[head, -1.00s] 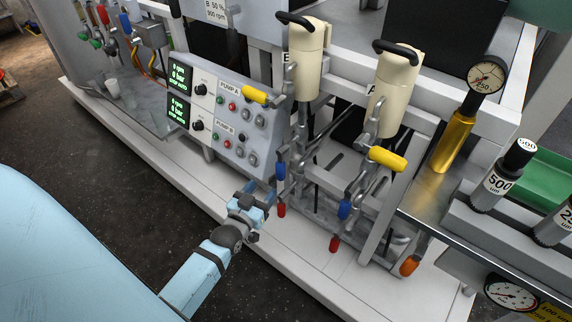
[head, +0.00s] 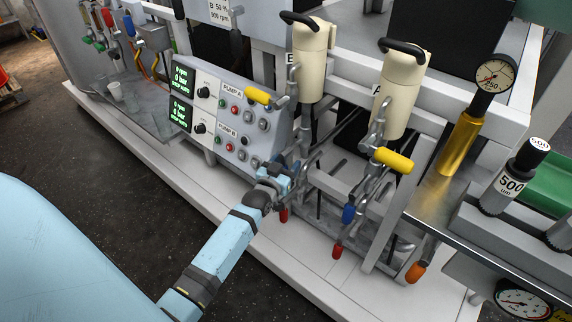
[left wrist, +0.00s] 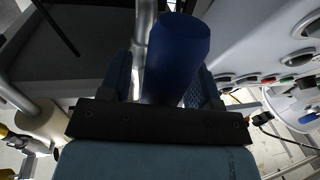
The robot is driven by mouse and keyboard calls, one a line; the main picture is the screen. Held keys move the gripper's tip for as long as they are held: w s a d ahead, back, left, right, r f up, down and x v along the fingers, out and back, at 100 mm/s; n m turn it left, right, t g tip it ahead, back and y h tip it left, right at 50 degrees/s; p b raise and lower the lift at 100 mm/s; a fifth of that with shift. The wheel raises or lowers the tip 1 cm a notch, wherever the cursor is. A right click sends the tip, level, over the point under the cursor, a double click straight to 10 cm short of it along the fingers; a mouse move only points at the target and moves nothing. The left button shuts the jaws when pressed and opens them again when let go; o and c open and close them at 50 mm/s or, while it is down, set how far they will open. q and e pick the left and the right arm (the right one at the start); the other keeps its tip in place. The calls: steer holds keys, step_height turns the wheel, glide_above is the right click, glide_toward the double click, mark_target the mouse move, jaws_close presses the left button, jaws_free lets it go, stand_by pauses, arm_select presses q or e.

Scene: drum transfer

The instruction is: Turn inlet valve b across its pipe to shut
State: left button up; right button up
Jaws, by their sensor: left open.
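Two cream canisters, B (head: 312,62) and A (head: 401,92), stand over piping with coloured valve handles. My left gripper (head: 284,178) is low under canister B, beside the pump panel. In the left wrist view, a blue valve handle (left wrist: 178,52) lies between the open fingers of this gripper (left wrist: 163,78), with a grey pipe (left wrist: 144,30) just left of it. In the head view the gripper hides that blue handle. I see no label naming inlet valve b. A red handle (head: 284,214) hangs just below the gripper. My right gripper is not in view.
The pump panel (head: 232,120) stands close left of the gripper. Under canister A are a yellow handle (head: 393,160), a blue handle (head: 348,213) and a red one (head: 337,251). The white base ledge (head: 215,190) is clear in front.

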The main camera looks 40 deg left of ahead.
arm_select(q)
jaws_close()
steer(key=a+r+m+h+p, duration=0.1)
steer(key=m, duration=0.4)
steer(key=a+r+m+t+h+p, duration=0.1)
steer(key=a+m+p, duration=0.1)
steer(key=m, duration=0.4)
steer(key=a+r+m+t+h+p, duration=0.1)
steer(key=r+m, duration=0.1)
steer(key=m, duration=0.3)
steer(key=shift+w+a+r+m, duration=0.1)
steer(key=shift+w+a+m, duration=0.05)
steer(key=shift+a+m, duration=0.2)
steer(key=shift+r+m+h, duration=0.25)
steer(key=shift+r+m, duration=0.1)
steer(key=shift+m, duration=0.6)
steer(key=shift+r+m+h, duration=0.25)
steer(key=shift+r+m, duration=0.05)
steer(key=shift+m, duration=0.6)
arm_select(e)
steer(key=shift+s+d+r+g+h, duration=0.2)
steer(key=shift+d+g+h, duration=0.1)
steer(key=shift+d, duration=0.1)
